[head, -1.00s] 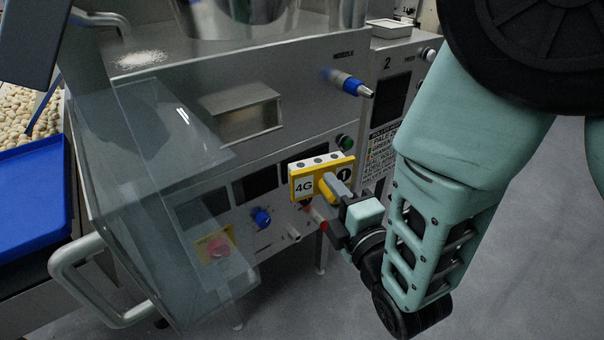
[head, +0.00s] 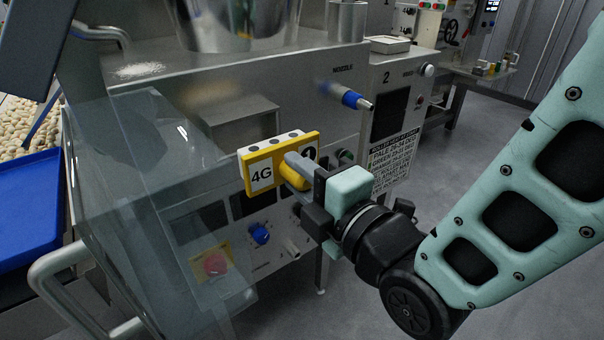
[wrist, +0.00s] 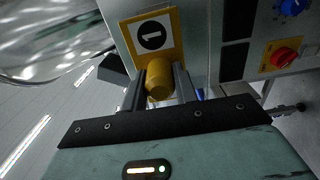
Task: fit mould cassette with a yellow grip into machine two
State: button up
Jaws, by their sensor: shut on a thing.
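The mould cassette (head: 262,172) is a yellow and white block marked 4G on its side, with dark round spots along its top. Its face with a black 1 disc shows in the wrist view (wrist: 152,36). My gripper (head: 298,172) is shut on the cassette's yellow grip (wrist: 159,78) and holds it in the air before the machine's front. Machine two (head: 300,95) is a steel cabinet with a 2 at its upper right. The cassette looks outside the recess.
A clear guard panel (head: 150,180) with a metal handle (head: 60,285) covers the left of the front. A blue-tipped nozzle (head: 351,98) juts out above right of the cassette. Open floor (head: 480,180) lies to the right.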

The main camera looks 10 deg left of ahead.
aim_at(278, 158)
jog(key=shift+x, duration=2.95)
jog(key=shift+b, duration=0.5)
jog(key=shift+x, duration=2.1)
jog(key=shift+w+a+r, duration=0.1)
jog(key=shift+w+r, duration=0.05)
dwell(0.7)
jog(key=o, duration=1.1)
jog(key=shift+o, duration=1.1)
